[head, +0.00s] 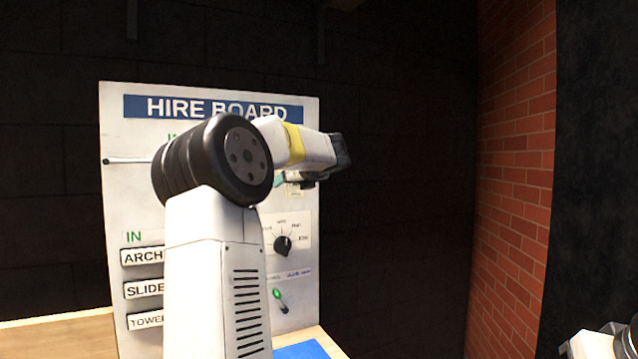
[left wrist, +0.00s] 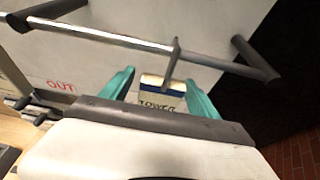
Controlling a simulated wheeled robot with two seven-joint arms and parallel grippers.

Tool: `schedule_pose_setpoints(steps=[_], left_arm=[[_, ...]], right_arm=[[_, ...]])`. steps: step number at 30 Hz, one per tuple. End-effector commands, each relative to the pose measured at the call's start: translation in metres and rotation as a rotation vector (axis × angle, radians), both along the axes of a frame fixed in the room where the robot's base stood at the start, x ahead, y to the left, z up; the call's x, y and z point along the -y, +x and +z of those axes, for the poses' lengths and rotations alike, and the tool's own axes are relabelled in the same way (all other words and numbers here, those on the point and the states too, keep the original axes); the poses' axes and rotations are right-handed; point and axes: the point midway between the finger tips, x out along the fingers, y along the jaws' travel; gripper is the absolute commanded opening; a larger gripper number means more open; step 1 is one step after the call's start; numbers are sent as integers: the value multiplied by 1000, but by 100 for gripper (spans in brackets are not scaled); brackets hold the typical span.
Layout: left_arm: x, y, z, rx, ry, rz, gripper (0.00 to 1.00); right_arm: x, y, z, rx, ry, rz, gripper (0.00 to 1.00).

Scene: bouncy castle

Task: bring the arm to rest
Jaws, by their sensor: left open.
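My left arm reaches up in front of the white hire board (head: 135,200) in the head view. My left gripper (head: 285,182) is near the board's right side, partly hidden by my own arm. In the left wrist view my left gripper (left wrist: 158,92) shows two teal fingers spread apart. A tag lettered TOWER (left wrist: 162,97) hangs from a metal rail (left wrist: 110,39) by a thin hook. The tag appears between the fingers, with space on both sides. Its lower part is hidden behind the gripper body. My right gripper does not show.
The board has a rotary dial (head: 283,245), a switch with a green light (head: 280,297), and labels for ARCH (head: 142,257), SLIDE (head: 144,289) and TOWER (head: 146,320). A blue patch (head: 302,351) lies on the wooden table. A brick wall (head: 512,180) stands at right.

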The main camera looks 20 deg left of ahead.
Motion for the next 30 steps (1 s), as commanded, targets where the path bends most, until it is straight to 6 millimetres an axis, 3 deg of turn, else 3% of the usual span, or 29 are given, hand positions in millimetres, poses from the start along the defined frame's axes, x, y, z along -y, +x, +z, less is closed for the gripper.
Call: schedule_pose_setpoints(steps=[15,20,23,26,29,30], left_arm=[[52,-44,23,1,2,0,70],[56,-47,24,0,3,-3,70],[66,-46,35,-11,77,-59,70],[97,-43,62,-56,299,-221,70],[157,-47,87,-154,669,-472,70],[185,-54,90,-210,841,-583,70]], right_arm=[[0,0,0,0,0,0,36],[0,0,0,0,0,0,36],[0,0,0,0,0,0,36],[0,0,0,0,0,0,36],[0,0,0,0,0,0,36],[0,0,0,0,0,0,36]])
